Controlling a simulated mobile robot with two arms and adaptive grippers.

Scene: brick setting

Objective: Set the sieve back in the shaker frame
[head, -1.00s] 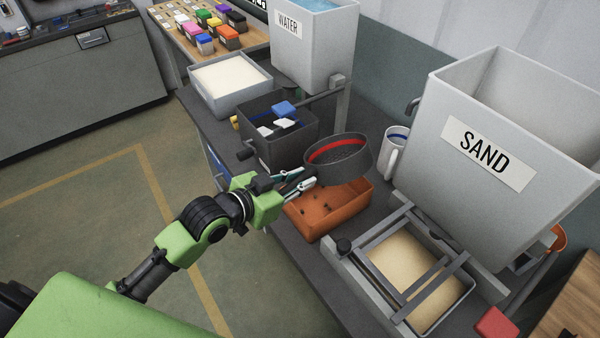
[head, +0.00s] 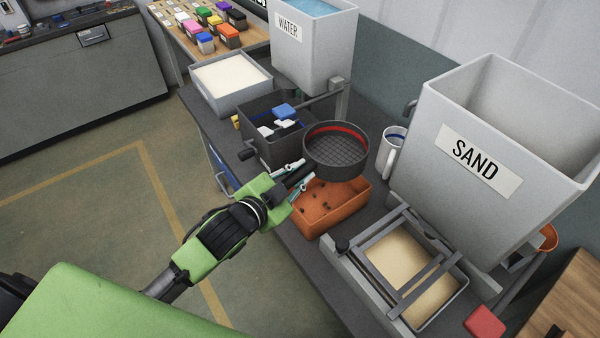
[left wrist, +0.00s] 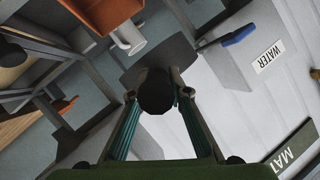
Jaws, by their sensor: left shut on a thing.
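The sieve (head: 337,150) is a round dark pan with a mesh bottom and a red band inside its rim. My left gripper (head: 296,180) is shut on the sieve's handle and holds it above the orange bin, roughly level. In the left wrist view the dark handle end (left wrist: 157,92) sits between the fingers and the pan's underside (left wrist: 165,62) shows beyond. The shaker frame (head: 407,262) is a set of grey rails to the right, over a tray of sand (head: 398,262). The sieve is apart from it. My right gripper is not in view.
The orange bin (head: 345,213) with dark bits is below the sieve. A dark bin (head: 268,150) with white and blue pieces is behind left. A white mug (head: 389,155) stands right of the sieve. The SAND hopper (head: 500,215) rises behind the frame; the WATER tank (head: 330,50) is farther back.

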